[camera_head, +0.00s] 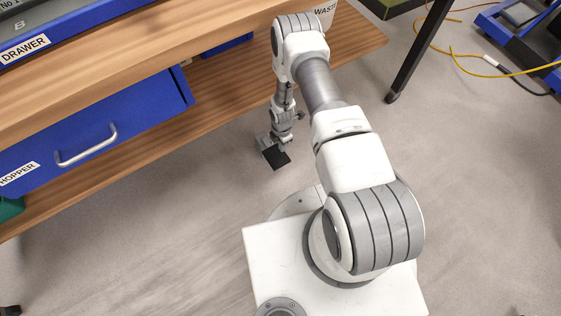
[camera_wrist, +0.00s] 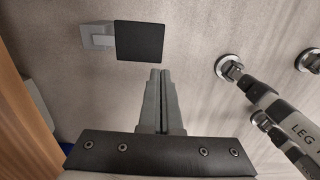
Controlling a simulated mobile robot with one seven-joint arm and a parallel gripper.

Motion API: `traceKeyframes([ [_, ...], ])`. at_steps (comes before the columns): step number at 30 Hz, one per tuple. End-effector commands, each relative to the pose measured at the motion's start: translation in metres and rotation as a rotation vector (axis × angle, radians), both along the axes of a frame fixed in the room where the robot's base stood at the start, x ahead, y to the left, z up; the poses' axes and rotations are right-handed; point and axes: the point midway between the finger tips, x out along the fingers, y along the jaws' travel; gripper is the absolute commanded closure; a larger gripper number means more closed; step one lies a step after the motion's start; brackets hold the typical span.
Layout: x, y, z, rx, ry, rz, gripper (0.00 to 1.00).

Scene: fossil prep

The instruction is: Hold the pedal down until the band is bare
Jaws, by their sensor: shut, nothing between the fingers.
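The pedal has a flat black pad (camera_wrist: 138,41) and a light grey block (camera_wrist: 97,36) beside it, on the floor. In the head view its black pad (camera_head: 278,158) lies in front of the bench. My gripper (camera_wrist: 160,73) is shut and empty, with both fingertips together. In the wrist view the fingertips appear just short of the pad's near edge, toward its right side. In the head view my gripper (camera_head: 281,143) is down by the pedal and partly covers it. I cannot tell whether it touches the pedal. The band is not visible.
A wooden bench (camera_head: 150,65) with a lower shelf (camera_head: 205,125) and a blue hopper drawer (camera_head: 120,120) stands at the left. In the wrist view metal legs (camera_wrist: 265,95) with round feet stand at the right. Yellow cable (camera_head: 480,72) lies at the top right.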

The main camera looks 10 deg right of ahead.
Motion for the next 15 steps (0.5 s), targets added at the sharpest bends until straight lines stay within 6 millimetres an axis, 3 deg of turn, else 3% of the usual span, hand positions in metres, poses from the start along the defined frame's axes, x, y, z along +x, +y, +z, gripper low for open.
traceKeyframes([
  [10, 0.0, 0.0, -0.002, 0.0, 0.0, 0.0, 1.0],
  [15, -0.001, 0.0, -0.023, -0.001, 0.002, -0.002, 1.0],
])
